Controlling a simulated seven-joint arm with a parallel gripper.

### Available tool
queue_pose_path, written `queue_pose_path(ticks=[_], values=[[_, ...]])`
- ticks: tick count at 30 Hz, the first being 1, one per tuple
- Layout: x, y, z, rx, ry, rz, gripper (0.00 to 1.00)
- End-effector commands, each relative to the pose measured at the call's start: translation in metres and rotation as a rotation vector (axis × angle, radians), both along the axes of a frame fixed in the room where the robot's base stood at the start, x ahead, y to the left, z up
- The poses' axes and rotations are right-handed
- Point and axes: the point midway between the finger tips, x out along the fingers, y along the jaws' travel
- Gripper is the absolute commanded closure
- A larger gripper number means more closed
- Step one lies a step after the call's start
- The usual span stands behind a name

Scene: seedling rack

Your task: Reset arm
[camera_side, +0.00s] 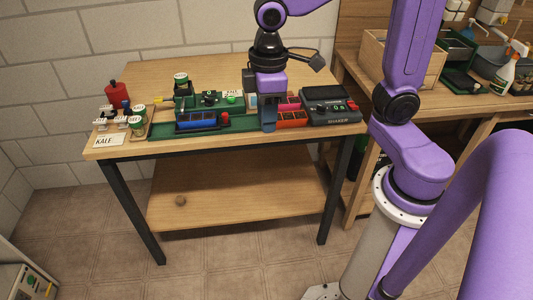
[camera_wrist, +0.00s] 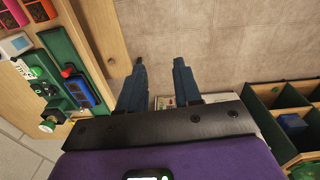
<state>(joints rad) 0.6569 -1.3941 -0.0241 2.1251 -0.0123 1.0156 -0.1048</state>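My gripper (camera_side: 268,127) hangs pointing down near the front edge of the wooden table (camera_side: 180,72), in front of the red trays in the side view. The fingers hide part of the table top in the side view.
A blue tray (camera_side: 197,120) sits on a green rack. Red trays (camera_side: 292,118) and a black shaker (camera_side: 329,106) stand to the right. Jars and a KALE card (camera_side: 107,141) are at left. A compartmented green box (camera_wrist: 289,97) appears in the wrist view.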

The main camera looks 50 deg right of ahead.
Motion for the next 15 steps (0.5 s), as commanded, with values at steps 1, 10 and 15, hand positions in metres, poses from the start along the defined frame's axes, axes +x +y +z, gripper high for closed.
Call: queue_pose_path(ticks=[1, 10, 15], values=[[-0.019, -0.003, -0.002, 0.002, 0.000, 0.032, 0.66], [-0.109, -0.028, -0.019, 0.011, 0.004, 0.184, 0.66], [-0.136, -0.041, -0.027, 0.013, 0.008, 0.234, 0.66]])
